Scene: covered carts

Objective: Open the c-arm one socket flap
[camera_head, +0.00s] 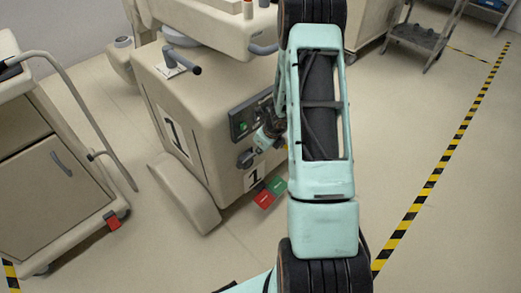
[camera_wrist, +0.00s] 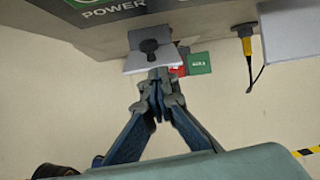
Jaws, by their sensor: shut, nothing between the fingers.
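The c-arm one cart (camera_head: 190,130) is a beige unit marked 1, with a dark control panel (camera_head: 241,127) on its end face. A dark socket fitting (camera_head: 246,159) sits below the panel. In the wrist view, a pale grey plate with a dark round knob (camera_wrist: 150,47) stands out below the POWER label; I cannot tell how far the flap is open. My gripper (camera_wrist: 158,76) is shut and empty, its fingertips just at the plate's lower edge. Whether they touch it is unclear. In the head view my arm partly hides my gripper (camera_head: 262,142).
Red (camera_head: 264,199) and green (camera_head: 279,186) tags sit low by the cart. A yellow-and-black connector (camera_wrist: 246,45) with a cable hangs to the right in the wrist view. Another beige cart (camera_head: 40,185) stands at left. Floor is clear at right, beside striped tape (camera_head: 437,178).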

